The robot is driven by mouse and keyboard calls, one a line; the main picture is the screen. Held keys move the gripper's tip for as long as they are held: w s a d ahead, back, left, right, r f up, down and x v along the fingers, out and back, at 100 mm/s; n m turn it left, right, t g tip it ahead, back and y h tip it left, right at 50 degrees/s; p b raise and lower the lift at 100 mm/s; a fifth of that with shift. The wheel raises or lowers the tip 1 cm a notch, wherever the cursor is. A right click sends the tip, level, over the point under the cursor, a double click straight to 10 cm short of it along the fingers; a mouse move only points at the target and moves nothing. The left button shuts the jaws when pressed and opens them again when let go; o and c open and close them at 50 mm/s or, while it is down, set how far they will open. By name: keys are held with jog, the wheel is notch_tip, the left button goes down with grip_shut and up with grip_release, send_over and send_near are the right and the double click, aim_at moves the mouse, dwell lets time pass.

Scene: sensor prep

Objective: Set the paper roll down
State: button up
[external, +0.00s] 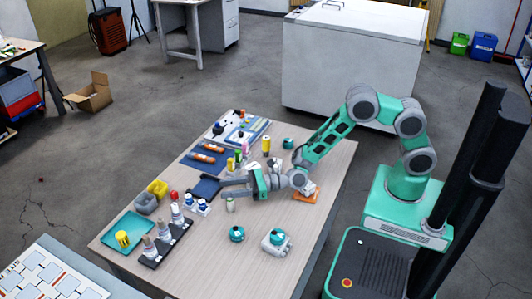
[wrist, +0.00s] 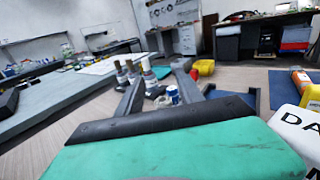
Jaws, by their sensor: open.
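My gripper (external: 222,187) is open, low over the wooden table beside a dark blue mat (external: 205,188). In the wrist view the two fingers of my gripper (wrist: 160,82) stand apart with nothing held between them. No thing can be told surely as the paper roll; it may be hidden by my arm or too small to make out. Small white containers with blue tops (external: 203,207) stand just past the fingers, also in the wrist view (wrist: 172,95).
A dark rack (external: 152,262) with several bottles, a teal tray (external: 120,240) and yellow and grey bins (external: 157,188) are at the left. Orange cylinders (external: 208,147) lie behind. A teal-topped round thing (external: 237,233) stands in front.

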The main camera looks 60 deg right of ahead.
notch_tip(320, 180, up, 4)
jog(key=shift+s+f, duration=0.1)
jog(key=shift+d+r+n+g, duration=0.15)
jog(key=shift+r+n+g, duration=0.2)
jog(key=shift+n, duration=0.35)
jog(key=s+d+r+n+g+h, duration=0.1)
jog(key=s+d+n+g+h, duration=0.15)
jog(key=d+n, duration=0.5)
jog(key=s+d+r+n+g+h, duration=0.1)
jog(key=s+d+n+g+h, duration=0.2)
jog(key=d+n, duration=0.45)
jog(key=s+d+n+g+h, duration=0.2)
jog(key=s+d+n, duration=0.4)
jog(key=s, duration=0.6)
jog(key=s+d+n+g+h, duration=0.3)
jog(key=s+d+n, duration=0.3)
jog(key=s+d, duration=0.4)
jog(key=shift+s+d+f+g, duration=0.25)
jog(key=shift+s+f+g, duration=0.1)
jog(key=shift+s, duration=0.6)
